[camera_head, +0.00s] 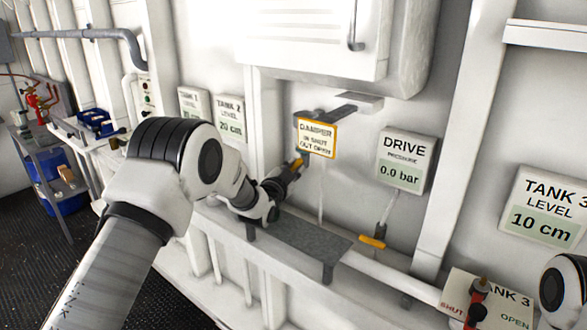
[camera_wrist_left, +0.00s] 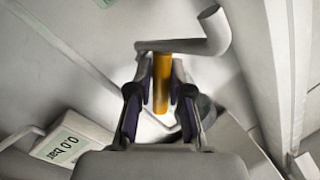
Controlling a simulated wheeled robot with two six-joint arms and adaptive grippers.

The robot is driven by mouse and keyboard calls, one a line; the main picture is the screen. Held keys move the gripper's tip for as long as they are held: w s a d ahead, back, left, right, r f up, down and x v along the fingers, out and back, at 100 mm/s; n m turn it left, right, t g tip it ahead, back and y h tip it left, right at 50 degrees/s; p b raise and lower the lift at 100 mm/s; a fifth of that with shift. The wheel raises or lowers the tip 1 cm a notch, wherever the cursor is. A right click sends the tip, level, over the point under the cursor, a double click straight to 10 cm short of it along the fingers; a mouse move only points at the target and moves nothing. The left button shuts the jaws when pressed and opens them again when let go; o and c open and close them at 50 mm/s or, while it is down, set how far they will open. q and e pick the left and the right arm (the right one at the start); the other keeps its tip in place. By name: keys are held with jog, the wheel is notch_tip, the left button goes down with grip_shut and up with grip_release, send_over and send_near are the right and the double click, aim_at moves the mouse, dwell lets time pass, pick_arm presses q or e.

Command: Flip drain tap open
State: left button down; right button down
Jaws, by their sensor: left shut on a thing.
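My left gripper (camera_head: 292,171) is shut on an orange handle (camera_head: 302,160) below and left of the DAMPER sign (camera_head: 317,137). In the left wrist view my left gripper (camera_wrist_left: 161,95) has its fingers on either side of the orange handle (camera_wrist_left: 162,82), which hangs from a bent grey rod (camera_wrist_left: 190,45). A tap with a red handle (camera_head: 476,308) stands before the TANK 3 plate (camera_head: 510,308), marked SHUT and OPEN, at the lower right. No label reading drain shows. My right gripper is not in view.
A grey shelf (camera_head: 300,243) lies below my left gripper. A white cabinet (camera_head: 310,35) is above. A wall post stands right of the gauge.

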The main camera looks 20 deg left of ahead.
pick_arm(q)
jog(key=shift+n, duration=0.3)
jog(key=shift+n+b, duration=0.7)
jog(key=shift+n+g, duration=0.4)
jog(key=shift+n, duration=0.3)
jog(key=shift+r+n+g+b, duration=0.1)
jog(key=shift+n+g+b, duration=0.25)
jog(key=shift+n, duration=0.35)
jog(key=shift+d+n+g+h, duration=0.1)
jog(key=shift+n+g+h, duration=0.25)
jog(key=shift+n, duration=0.75)
